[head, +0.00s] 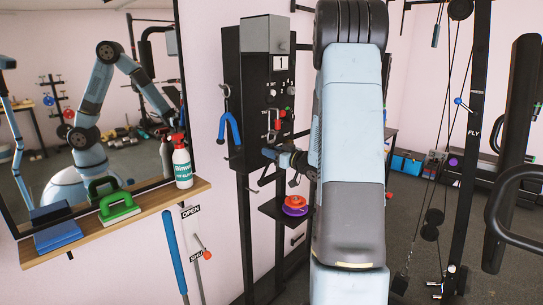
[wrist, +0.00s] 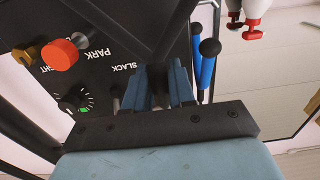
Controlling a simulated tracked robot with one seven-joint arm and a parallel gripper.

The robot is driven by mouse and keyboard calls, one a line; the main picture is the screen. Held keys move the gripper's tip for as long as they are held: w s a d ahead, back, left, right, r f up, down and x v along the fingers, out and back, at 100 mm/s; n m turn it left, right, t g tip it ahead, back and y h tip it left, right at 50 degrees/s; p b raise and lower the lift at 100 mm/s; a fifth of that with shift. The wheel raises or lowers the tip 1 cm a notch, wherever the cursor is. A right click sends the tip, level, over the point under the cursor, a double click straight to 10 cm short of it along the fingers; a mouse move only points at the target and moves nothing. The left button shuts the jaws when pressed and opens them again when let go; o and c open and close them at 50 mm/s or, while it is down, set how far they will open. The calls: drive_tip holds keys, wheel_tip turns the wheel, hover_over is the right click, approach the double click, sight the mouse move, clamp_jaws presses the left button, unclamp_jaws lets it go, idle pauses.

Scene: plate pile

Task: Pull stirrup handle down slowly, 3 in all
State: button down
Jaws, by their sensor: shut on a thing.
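My gripper (head: 272,154) is at the front of a black panel machine (head: 230,75), low on its face, left of my arm. In the wrist view, my gripper (wrist: 158,88) is shut on a dark bar of what looks like the stirrup handle (wrist: 176,28). Its dark bars slant away and meet between the blue-grey fingers. The gripped part is mostly hidden by the fingers. In the head view the handle is small and partly hidden by my arm. The panel has a display reading 1 (head: 282,62). The wrist view shows a red knob (wrist: 60,54) near PARK, and a dial (wrist: 76,101).
A blue forked handle (head: 229,127) hangs left of my gripper. A small shelf below holds red and purple discs (head: 294,206). A wooden ledge (head: 160,202) with a spray bottle (head: 181,162) and green brush (head: 118,207) is left. Cable machine posts (head: 468,140) stand right.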

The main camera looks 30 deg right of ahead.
sight(272, 131)
drive_tip(key=shift+r, duration=0.45)
drive_tip(key=shift+r, duration=0.15)
drive_tip(key=shift+r, duration=1.15)
drive_tip(key=shift+r, duration=1.05)
drive_tip(key=shift+r, duration=1.15)
drive_tip(key=shift+r, duration=1.2)
